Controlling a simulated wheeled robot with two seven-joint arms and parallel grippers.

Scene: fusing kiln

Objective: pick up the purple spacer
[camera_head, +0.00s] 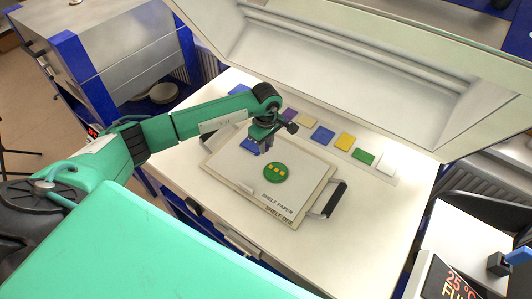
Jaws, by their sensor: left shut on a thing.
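My left gripper (264,142) reaches in from the left and points down over the upper part of the shelf paper board (225,165). It is shut on a small purplish piece, the purple spacer (265,150), mostly hidden by the fingers. I cannot tell whether the spacer touches the board. A blue square (249,146) lies on the board just left of the fingertips. A green disc (274,173) with small yellow squares lies below and right of the gripper. My right gripper is not in view.
A row of coloured tiles, including purple (289,114), blue (322,135), yellow (345,141) and green (364,156), lies behind the board. The board has a dark handle (334,199) at right. The open kiln lid (350,65) hangs above. The white table (370,215) is clear at right.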

